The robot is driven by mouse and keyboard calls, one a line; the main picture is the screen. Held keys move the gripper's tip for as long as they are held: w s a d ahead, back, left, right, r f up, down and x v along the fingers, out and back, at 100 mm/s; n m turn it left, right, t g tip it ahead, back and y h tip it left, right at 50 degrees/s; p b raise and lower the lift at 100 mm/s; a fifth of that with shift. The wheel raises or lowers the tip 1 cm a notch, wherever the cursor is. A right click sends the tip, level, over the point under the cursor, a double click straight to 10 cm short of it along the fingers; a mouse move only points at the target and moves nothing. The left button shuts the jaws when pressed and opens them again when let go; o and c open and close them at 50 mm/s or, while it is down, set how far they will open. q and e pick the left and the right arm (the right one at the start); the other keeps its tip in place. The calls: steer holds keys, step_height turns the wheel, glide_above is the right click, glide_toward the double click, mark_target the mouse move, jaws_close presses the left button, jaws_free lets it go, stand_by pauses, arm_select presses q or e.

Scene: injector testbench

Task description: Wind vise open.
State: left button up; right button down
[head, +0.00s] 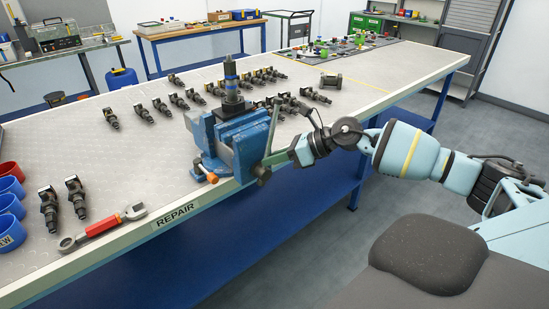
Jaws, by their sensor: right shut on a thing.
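The blue vise (229,143) is mounted at the front edge of the workbench. A dark injector with a blue band (231,78) stands upright at its jaws; whether they clamp it I cannot tell. The vise handle (272,128) is a bar standing nearly upright at the vise's front right. The fingertips are small and partly merge with the handle in the picture. My left gripper is not in view.
Several injectors (111,118) lie behind and left of the vise. A red-handled wrench (102,226) lies on the bench (150,165) near the REPAIR label. Red and blue cups (10,187) stand at the left edge.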

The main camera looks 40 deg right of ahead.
steer(key=c, duration=1.8)
jaws_free()
steer(key=shift+w+r, duration=0.1)
steer(key=shift+r, duration=0.05)
steer(key=shift+o, duration=0.4)
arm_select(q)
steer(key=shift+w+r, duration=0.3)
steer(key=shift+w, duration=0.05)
arm_select(e)
steer(key=v, duration=0.7)
steer(key=shift+s+d, duration=0.2)
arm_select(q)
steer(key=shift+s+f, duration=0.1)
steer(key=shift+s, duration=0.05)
